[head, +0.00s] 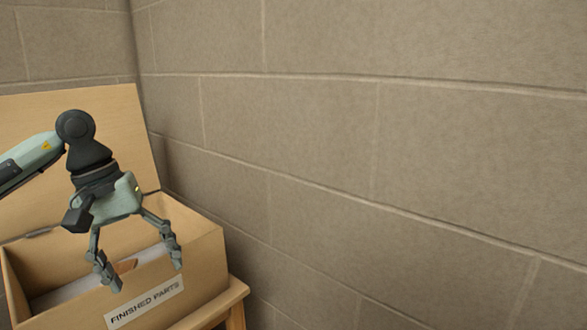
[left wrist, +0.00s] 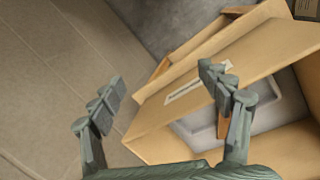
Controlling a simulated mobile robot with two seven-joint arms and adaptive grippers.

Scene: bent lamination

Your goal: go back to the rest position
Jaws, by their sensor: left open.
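My left gripper (head: 143,270) hangs with its fingers pointing down over the front part of an open box labelled "FINISHED PARTS" (head: 215,260). Its two fingers are spread wide with nothing between them. In the left wrist view the open fingers (left wrist: 155,98) show in front, and the box (left wrist: 255,62) lies behind and to the right. Inside the box is a pale grey tray-like piece with a small brown part (head: 126,266), partly hidden by the gripper and the box wall. My right gripper is not in view.
The box lid (head: 100,115) stands raised at the back. The box rests on a wooden stand (head: 236,296). A block wall (head: 380,150) runs behind and to the right of it.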

